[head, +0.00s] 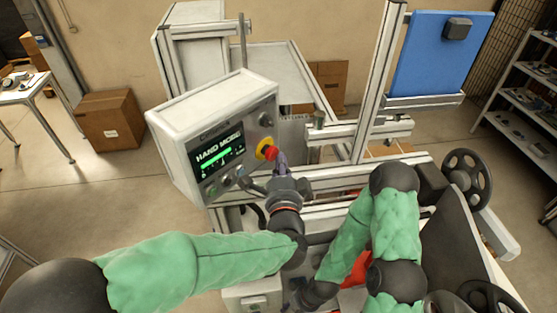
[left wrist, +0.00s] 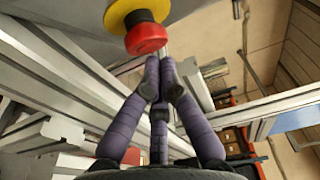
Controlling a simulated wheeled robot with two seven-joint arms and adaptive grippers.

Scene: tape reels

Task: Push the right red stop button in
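My left gripper (head: 282,160) is at the button's lower right. Its purple fingers (left wrist: 161,72) are drawn together at the tips with nothing between them. Whether they touch the button is unclear. My right arm is folded at lower right; its gripper does not show.
Grey knobs (head: 265,119) sit near the button. A metal frame rail (head: 355,130) stands to the right, with a blue panel (head: 430,50) behind. Black handwheels (head: 466,177) are at right. A cardboard box (head: 110,120) lies on the floor at left.

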